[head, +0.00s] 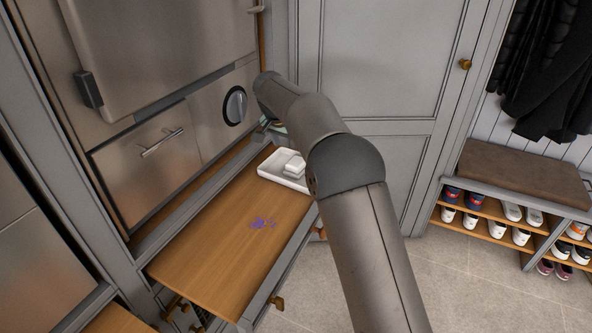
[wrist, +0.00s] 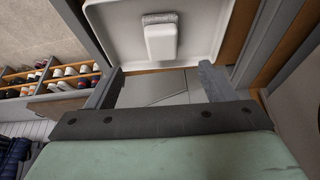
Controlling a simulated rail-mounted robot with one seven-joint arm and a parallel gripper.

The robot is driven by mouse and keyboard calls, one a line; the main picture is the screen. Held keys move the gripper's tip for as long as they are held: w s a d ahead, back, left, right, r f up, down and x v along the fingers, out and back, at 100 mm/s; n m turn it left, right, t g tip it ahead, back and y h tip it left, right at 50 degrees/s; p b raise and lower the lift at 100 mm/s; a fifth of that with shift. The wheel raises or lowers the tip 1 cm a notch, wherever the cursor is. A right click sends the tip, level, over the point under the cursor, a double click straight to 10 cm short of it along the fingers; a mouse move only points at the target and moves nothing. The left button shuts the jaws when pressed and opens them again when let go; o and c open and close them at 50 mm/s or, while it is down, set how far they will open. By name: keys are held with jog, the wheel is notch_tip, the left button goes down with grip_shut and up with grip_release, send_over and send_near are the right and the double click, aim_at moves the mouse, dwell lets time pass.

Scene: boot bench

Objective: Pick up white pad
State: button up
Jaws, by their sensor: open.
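The white pad (head: 294,167) lies in a shallow white tray (head: 268,174) at the far end of the wooden pull-out surface. In the wrist view the pad (wrist: 161,42) is a rounded white block with a grey, rough strip along its far edge. My gripper (wrist: 162,68) is open and empty. In the wrist view its fingertips are apart, one on each side below the pad, near the tray's (wrist: 118,52) close rim, and do not touch the pad. In the head view my arm hides most of the gripper.
The wooden surface (head: 215,240) has a purple stain (head: 262,223) and is otherwise clear. Steel cabinet fronts (head: 150,155) rise on its left and a grey door (head: 385,60) stands behind. A bench (head: 525,175) with several shoes below is at right.

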jog(key=b+x, duration=0.1)
jog(key=x, duration=1)
jog(key=shift+w+a, duration=0.1)
jog(key=shift+w, duration=0.1)
jog(key=c, duration=1.1)
